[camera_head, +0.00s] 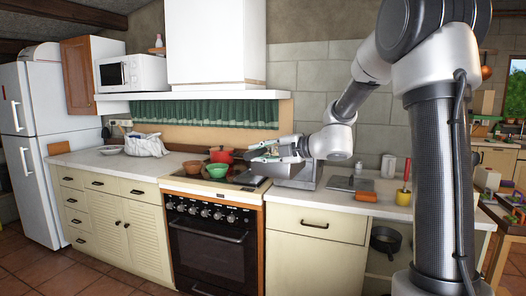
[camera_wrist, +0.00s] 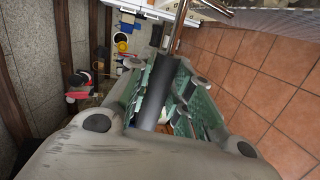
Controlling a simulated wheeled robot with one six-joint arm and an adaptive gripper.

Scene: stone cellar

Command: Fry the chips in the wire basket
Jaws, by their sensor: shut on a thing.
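My gripper (camera_head: 268,154) is above the counter between the hob and a grey metal box (camera_head: 302,177), which looks like the fryer. In the wrist view my gripper (camera_wrist: 160,108) is shut on a dark, round handle (camera_wrist: 157,92). A thin metal rod (camera_wrist: 179,28) runs from the handle's far end to the top edge. The handle looks like that of the wire basket. A grey mesh surface (camera_wrist: 272,20) shows at the top right; I cannot tell whether it is the basket. I cannot make out any chips.
A red pot (camera_head: 221,156), a green bowl (camera_head: 217,170) and a brown bowl (camera_head: 193,167) stand on the hob, left of my gripper. An orange block (camera_head: 366,190) and a yellow item with a red handle (camera_head: 404,194) are at the right. The counter (camera_head: 85,160) at left is partly clear.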

